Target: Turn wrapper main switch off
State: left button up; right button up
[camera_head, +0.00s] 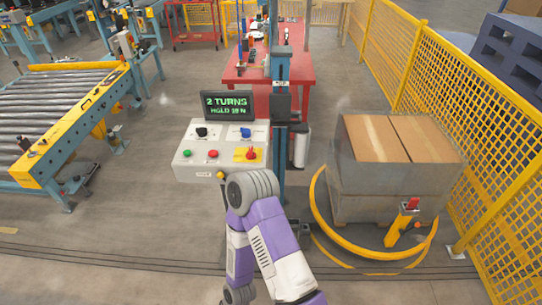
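The wrapper control panel (185,172) is a light grey sloped box left of the wrapper's mast. A red rotary switch on a yellow plate (246,154), which looks like the main switch, sits at its lower right. Its handle appears slanted, but its exact setting is too small to read. A purple and grey arm of mine rises from the bottom in front of the panel's lower right edge, below the red switch. No fingers of my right gripper can be made out. My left gripper is not in view.
The panel also has a black knob (202,132), a blue switch (245,132), a green button (187,153) and a red button (213,154). A display (228,105) reads "2 TURNS". A boxed pallet load (370,175) and yellow fence (440,90) stand right; a roller conveyor (60,110) stands left.

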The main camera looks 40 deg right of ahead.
aim_at(251, 155)
jog(key=z, duration=0.95)
jog(key=i, duration=0.15)
jog(key=z, duration=0.1)
